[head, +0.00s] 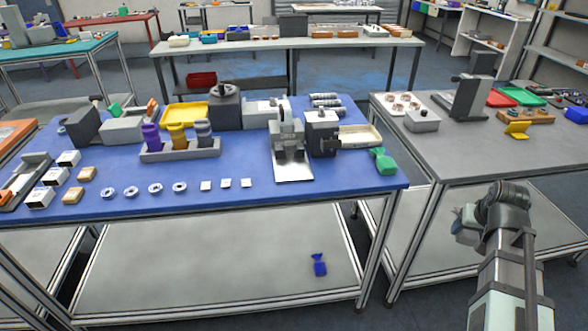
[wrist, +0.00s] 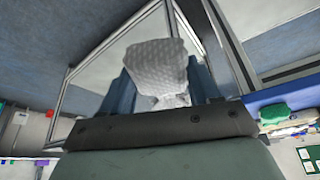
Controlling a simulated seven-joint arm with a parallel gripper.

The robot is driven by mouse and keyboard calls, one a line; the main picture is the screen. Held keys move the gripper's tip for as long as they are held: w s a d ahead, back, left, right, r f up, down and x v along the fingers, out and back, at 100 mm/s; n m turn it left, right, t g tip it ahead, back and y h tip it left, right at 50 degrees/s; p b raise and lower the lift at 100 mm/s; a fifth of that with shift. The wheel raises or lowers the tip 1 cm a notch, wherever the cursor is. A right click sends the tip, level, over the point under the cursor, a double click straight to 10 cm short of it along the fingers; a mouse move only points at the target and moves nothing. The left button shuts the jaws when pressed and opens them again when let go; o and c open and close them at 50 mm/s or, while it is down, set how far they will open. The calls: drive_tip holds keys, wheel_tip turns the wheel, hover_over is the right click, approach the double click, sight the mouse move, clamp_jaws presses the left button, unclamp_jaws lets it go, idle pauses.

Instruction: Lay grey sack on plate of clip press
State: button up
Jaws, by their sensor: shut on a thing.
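My gripper (head: 463,224) is raised in front of the gap between the blue bench and the grey table, at the right of the head view. In the wrist view its blue fingers (wrist: 166,88) are shut on a pale grey textured sack (wrist: 157,66), with the sack's wide end pointing away from the palm. In the head view the sack is mostly hidden by my gripper. The clip press (head: 287,128) stands on the blue bench, left of and beyond my gripper. Its flat light plate (head: 293,169) faces the front edge and looks bare.
A green sack (head: 384,161) lies at the bench's right end. A dark machine (head: 321,134) stands right beside the press. A rack (head: 180,151) holding purple, yellow and grey items stands to the left. A blue sack (head: 319,265) lies on the lower shelf.

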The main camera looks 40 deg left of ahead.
drive_tip(key=s+d+f+m+h, duration=0.1)
drive_tip(key=d+m, duration=0.1)
drive_tip(key=d, duration=0.8)
drive_tip(key=d+f+m, duration=0.2)
drive_tip(key=d, duration=0.8)
wheel_tip(320, 180, up, 16)
drive_tip(key=n+g+y, duration=0.1)
drive_tip(key=n+y, duration=0.2)
drive_tip(key=n, duration=0.6)
hover_over(291, 162)
drive_tip(key=s+d, duration=0.1)
drive_tip(key=shift+s+f, duration=0.1)
drive_tip(key=shift+f, duration=4.8)
drive_tip(key=shift+d+f, duration=0.1)
drive_tip(key=o, duration=1.2)
drive_tip(key=shift+c, duration=0.2)
